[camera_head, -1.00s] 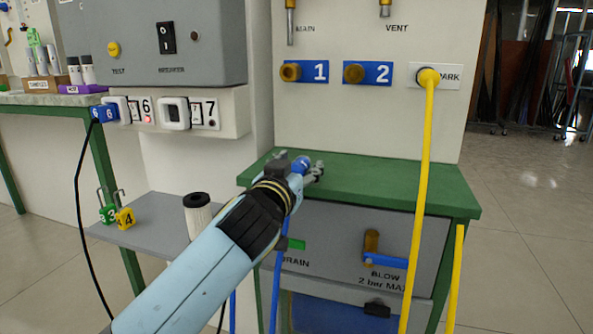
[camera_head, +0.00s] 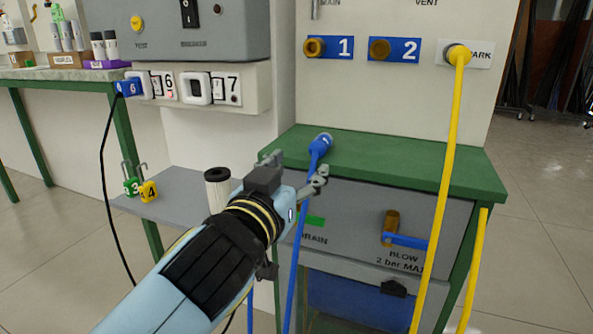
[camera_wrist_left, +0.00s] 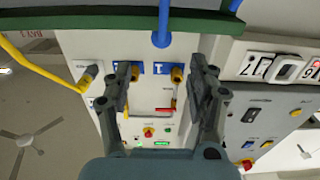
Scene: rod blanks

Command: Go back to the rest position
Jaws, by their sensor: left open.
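My left gripper (camera_head: 296,170) is open and empty in front of the green bench's front edge. Its two fingers also show apart in the left wrist view (camera_wrist_left: 164,80), with nothing between them. The blue hose end (camera_head: 320,145) lies on the green bench top, just beyond the fingers and apart from them as far as I can see. Its blue hose (camera_head: 298,235) hangs down over the bench edge, and it also shows at the top of the left wrist view (camera_wrist_left: 162,25). My right gripper is in neither view.
The green bench top (camera_head: 420,165) is otherwise clear. A yellow hose (camera_head: 444,185) hangs from the PARK port at the right. A grey shelf (camera_head: 178,207) at the left holds a white filter cartridge (camera_head: 217,188) and green and yellow tags (camera_head: 148,191). A blue valve handle (camera_head: 408,241) sticks out below the bench.

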